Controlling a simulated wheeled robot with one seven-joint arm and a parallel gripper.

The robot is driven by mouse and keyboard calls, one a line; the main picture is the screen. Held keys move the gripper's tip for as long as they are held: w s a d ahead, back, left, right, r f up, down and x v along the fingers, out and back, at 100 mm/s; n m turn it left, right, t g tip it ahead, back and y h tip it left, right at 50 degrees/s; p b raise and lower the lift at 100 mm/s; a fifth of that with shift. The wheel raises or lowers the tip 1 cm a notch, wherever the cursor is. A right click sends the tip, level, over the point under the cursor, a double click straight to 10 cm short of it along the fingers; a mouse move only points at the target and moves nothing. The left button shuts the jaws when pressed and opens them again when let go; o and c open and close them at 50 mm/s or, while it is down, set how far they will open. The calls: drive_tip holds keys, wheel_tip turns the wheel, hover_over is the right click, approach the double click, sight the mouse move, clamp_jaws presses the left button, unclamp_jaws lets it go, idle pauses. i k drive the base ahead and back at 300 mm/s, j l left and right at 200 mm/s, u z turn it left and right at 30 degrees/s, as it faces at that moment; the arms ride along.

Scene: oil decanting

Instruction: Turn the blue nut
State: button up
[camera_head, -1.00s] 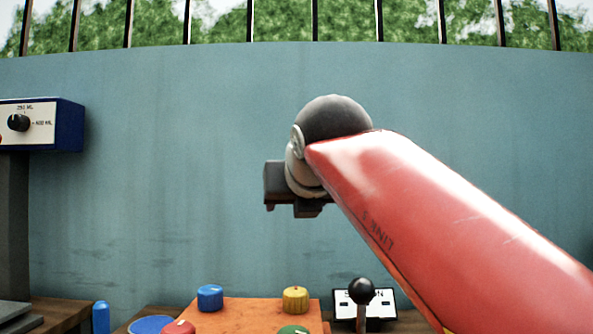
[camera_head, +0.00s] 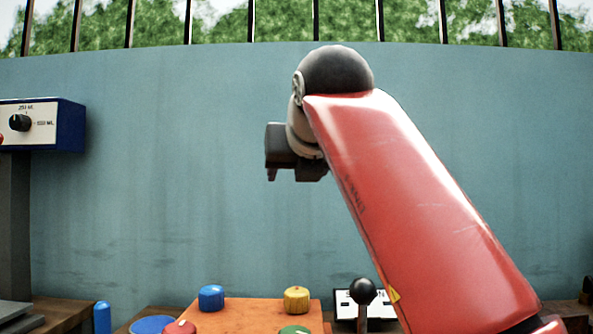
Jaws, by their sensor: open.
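The blue nut (camera_head: 211,298) is a ribbed round cap at the back left of an orange block (camera_head: 250,315) at the bottom of the view. My gripper (camera_head: 285,172) is a dark shape at the end of my red arm. It is raised well above and to the right of the blue nut, in front of the wall, and touches nothing. It is open, and nothing shows in it. The lower part of the orange block is cut off by the frame's bottom edge.
A yellow nut (camera_head: 296,299), a red nut (camera_head: 179,328) and a green nut (camera_head: 294,330) also sit on the block. A black-knobbed lever (camera_head: 363,291) stands to its right. A blue dial box (camera_head: 70,125) is at left. The air above the block is clear.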

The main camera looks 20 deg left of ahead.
sight(211, 298)
drive_tip(key=k+l, duration=0.65)
drive_tip(key=k, duration=0.25)
